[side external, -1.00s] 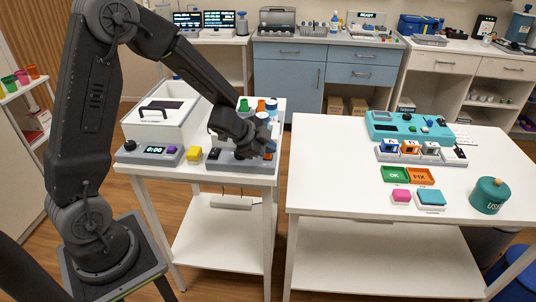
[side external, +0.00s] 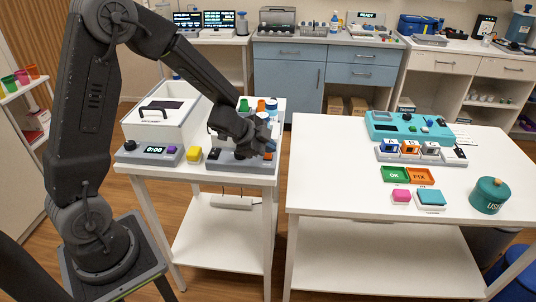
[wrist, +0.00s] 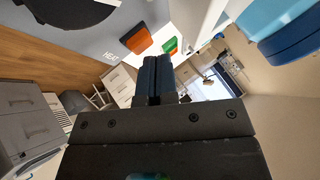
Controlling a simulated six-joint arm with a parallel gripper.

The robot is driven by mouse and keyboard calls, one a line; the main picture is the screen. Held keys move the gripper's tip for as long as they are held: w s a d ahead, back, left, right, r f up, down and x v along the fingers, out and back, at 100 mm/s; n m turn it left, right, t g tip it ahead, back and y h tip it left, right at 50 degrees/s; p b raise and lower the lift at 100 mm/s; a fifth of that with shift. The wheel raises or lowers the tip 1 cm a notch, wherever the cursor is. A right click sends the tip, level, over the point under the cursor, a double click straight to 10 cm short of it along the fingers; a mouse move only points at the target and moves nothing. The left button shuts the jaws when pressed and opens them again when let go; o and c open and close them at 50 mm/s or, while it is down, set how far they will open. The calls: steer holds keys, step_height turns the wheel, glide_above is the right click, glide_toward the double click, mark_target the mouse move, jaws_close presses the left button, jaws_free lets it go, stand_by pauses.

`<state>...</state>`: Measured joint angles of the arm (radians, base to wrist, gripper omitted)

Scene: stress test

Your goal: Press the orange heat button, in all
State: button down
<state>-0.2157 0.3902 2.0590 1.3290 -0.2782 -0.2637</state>
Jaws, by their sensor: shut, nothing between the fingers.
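The orange heat button (wrist: 136,38) shows in the wrist view on a light panel, beside a label that reads like HEAT. A green button (wrist: 170,45) sits to its right. My gripper (wrist: 152,76) is shut and empty, with its fingertips just below the two buttons in that view. In the side view my gripper (side external: 269,148) is low over the right end of the grey device (side external: 232,165) on the left table. It hides most of the buttons there. I cannot tell whether the fingertips touch the orange button.
A white lidded box (side external: 160,120) and a timer reading 0:00 (side external: 155,150) stand left of the device. Several cups and a blue-and-white container (side external: 271,106) stand behind. The right table (side external: 340,170) is apart, across a gap.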

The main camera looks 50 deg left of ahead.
mark_target(268, 155)
steer(key=shift+r, duration=0.45)
steer(key=shift+r, duration=2.5)
